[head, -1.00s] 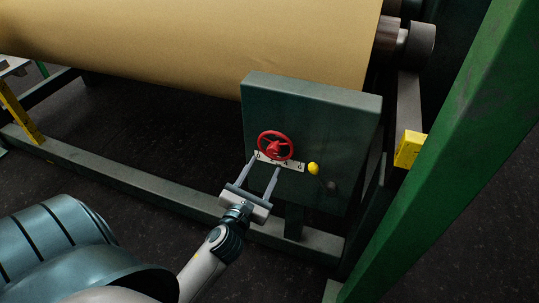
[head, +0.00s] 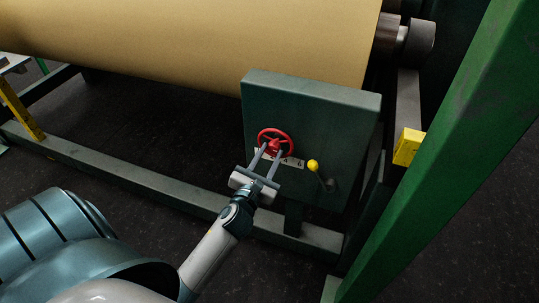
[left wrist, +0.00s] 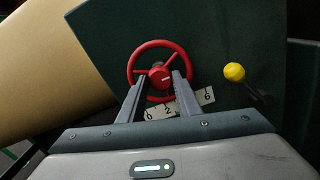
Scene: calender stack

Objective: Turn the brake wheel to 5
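The brake wheel (head: 274,146) is a red three-spoked handwheel on the front of a dark green box. In the left wrist view its rim and hub (left wrist: 160,77) show ahead. A short white mark is on the hub. A white scale plate (head: 293,162) with 0, 2, 4 and 6 lies behind and below the wheel; my fingers partly cover it. My left gripper (head: 272,149) is at the wheel, its two fingers apart on either side of the hub. The right finger overlaps the hub's edge in view; contact is unclear. My right gripper is not in view.
A yellow-knobbed lever (head: 313,166) sticks out of the box (head: 345,130) right of the wheel. A large tan roll (head: 200,45) fills the back. A green post (head: 440,140) stands at the right, and a low frame beam (head: 150,182) runs below.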

